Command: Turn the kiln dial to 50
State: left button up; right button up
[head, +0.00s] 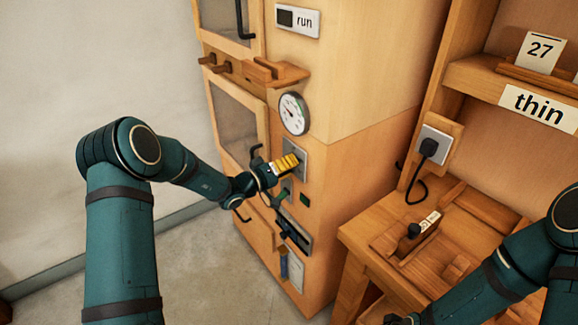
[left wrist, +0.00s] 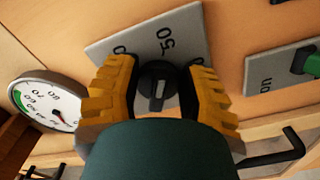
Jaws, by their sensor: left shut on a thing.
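The kiln dial is a round black knob (left wrist: 158,88) with a pale pointer mark, on a grey plate (left wrist: 107,46) on the kiln's front. In the left wrist view the plate shows 50 just above the knob, and the pale mark points roughly toward it. Other numbers are partly hidden by my fingers. My left gripper (head: 287,164) has its yellow fingers on either side of the knob and is shut on it; the gripper also shows in the left wrist view (left wrist: 158,92). In the head view the fingers hide the knob. Only part of my right gripper (head: 392,319) shows at the bottom edge.
A round gauge (head: 293,114) sits above the dial, and a wooden ledge (head: 270,73) juts out higher up. A green switch (left wrist: 312,62) is on a nearby plate. A wooden bench (head: 365,238) stands to the right. Open floor (head: 225,270) lies left of the kiln.

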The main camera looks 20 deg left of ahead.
pick_arm(q)
jog(key=shift+r, duration=0.15)
jog(key=o, duration=1.2)
jog(key=v, duration=1.2)
